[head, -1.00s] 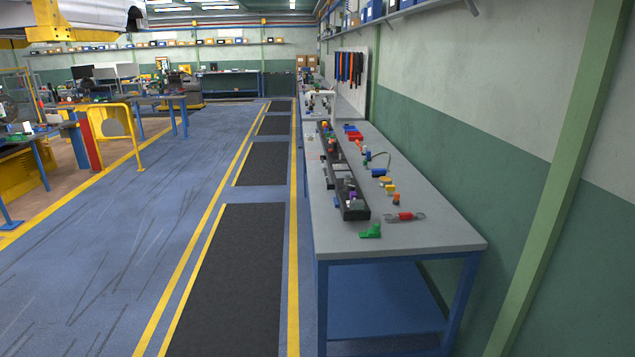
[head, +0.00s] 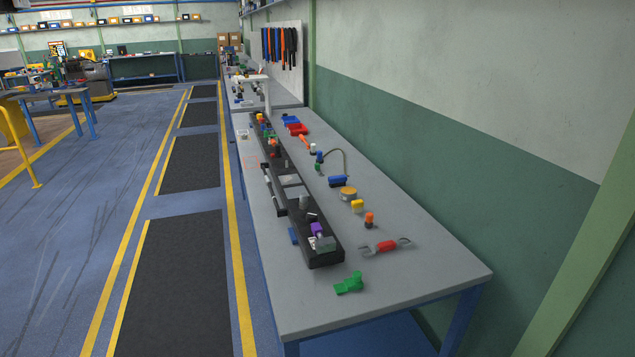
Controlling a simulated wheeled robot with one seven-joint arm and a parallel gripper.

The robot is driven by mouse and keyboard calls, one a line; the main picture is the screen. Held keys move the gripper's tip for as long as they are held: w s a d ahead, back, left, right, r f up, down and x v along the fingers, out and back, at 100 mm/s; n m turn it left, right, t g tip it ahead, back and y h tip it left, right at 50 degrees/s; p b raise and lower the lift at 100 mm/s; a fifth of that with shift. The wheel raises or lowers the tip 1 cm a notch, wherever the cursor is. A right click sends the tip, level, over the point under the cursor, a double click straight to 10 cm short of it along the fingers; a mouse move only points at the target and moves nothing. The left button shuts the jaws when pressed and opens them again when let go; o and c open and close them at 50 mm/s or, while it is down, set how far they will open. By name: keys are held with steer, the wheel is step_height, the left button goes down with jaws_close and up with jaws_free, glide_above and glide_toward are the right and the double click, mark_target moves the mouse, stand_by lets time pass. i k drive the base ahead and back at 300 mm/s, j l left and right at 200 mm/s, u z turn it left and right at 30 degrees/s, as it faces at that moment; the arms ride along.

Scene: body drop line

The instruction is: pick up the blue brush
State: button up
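A small blue block with a dark lower edge (head: 338,181), which looks like the blue brush, lies on the grey workbench (head: 400,285), right of the long black tray. It is small in the picture, so its bristles are hard to make out. A thin curved grey-green piece rises just behind it, and a round tan-topped item (head: 348,194) sits close in front. My gripper is not in view.
The long black tray (head: 322,258) holds several small parts. A green piece (head: 349,284), a red-and-grey wrench (head: 385,246), orange and yellow pieces stand nearby. The wall borders the bench's right side. Dark floor mats (head: 175,285) and open blue floor lie left.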

mark_target(340, 181)
steer(key=j+u, duration=0.45)
steer(key=i+j+u, duration=0.1)
steer(key=j+u, duration=0.35)
steer(key=i+j+u, duration=0.1)
steer(key=u, duration=0.4)
steer(key=i+j+u, duration=0.2)
steer(key=j+u, duration=0.25)
steer(key=i+j+z, duration=0.1)
steer(key=i, duration=0.3)
steer(key=i+j, duration=0.3)
steer(key=i+l+z, duration=0.3)
steer(key=i+z, duration=0.6)
steer(key=i, duration=0.15)
steer(key=i+z, duration=0.4)
steer(key=i, duration=0.15)
steer(key=i+z, duration=0.4)
steer(key=i+j+z, duration=0.1)
steer(key=i+z, duration=0.3)
steer(key=i+j+z, duration=0.25)
steer(key=i+z, duration=1.05)
